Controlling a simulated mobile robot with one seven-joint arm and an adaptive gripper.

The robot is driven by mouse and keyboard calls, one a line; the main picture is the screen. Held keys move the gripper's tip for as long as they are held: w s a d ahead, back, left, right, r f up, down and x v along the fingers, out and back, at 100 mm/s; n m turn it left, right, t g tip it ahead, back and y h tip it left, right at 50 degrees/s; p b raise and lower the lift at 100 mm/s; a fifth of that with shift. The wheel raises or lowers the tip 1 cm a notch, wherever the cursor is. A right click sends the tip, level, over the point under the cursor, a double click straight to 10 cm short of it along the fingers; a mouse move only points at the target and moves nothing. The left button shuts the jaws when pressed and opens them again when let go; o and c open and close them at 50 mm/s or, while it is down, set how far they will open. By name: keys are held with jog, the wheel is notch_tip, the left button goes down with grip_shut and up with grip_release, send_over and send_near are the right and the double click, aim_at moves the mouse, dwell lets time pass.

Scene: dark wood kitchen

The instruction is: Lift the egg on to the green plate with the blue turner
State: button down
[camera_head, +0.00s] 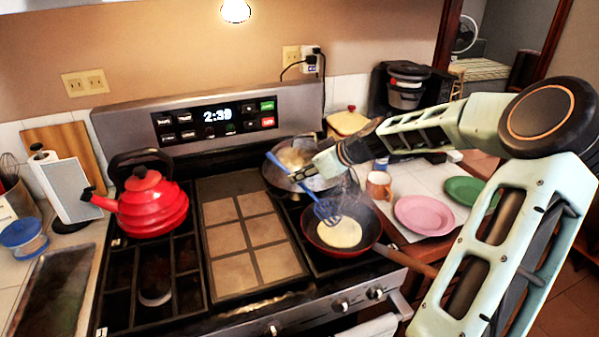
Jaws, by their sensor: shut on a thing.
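The blue turner (326,210) has a slotted head over the front right pan (366,247), at the upper left edge of the egg. My gripper (303,172) is shut on the turner's handle, above the rear pan. The egg (338,232) is a pale yellow round in the red-rimmed front pan. I cannot tell whether the turner's head touches it. The green plate (466,190) lies empty on the counter at the right, partly behind my arm.
A pink plate (424,215) lies between the pan and the green plate. An orange mug (379,185) stands behind the pink plate. The rear pan (280,180) holds food. A red kettle (150,203) stands on the left burners. The front pan's wooden handle (404,262) points right.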

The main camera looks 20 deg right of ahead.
aim_at(311, 193)
notch_tip(311, 193, down, 2)
jog(key=shift+f+b, duration=0.2)
jog(key=shift+b, duration=0.35)
jog(key=shift+s+d+p, duration=0.4)
jog(key=shift+s+d, duration=0.15)
jog(key=shift+s, duration=0.3)
jog(key=shift+s+d, duration=0.5)
jog(key=shift+s, duration=0.4)
jog(key=shift+s+d, duration=0.45)
jog(key=shift+s, duration=0.4)
notch_tip(311, 193, up, 9)
jog(key=w+p, duration=0.1)
jog(key=p, duration=0.5)
jog(key=shift+a, duration=0.35)
jog(key=shift+w+r, duration=0.1)
jog(key=shift+r, duration=0.05)
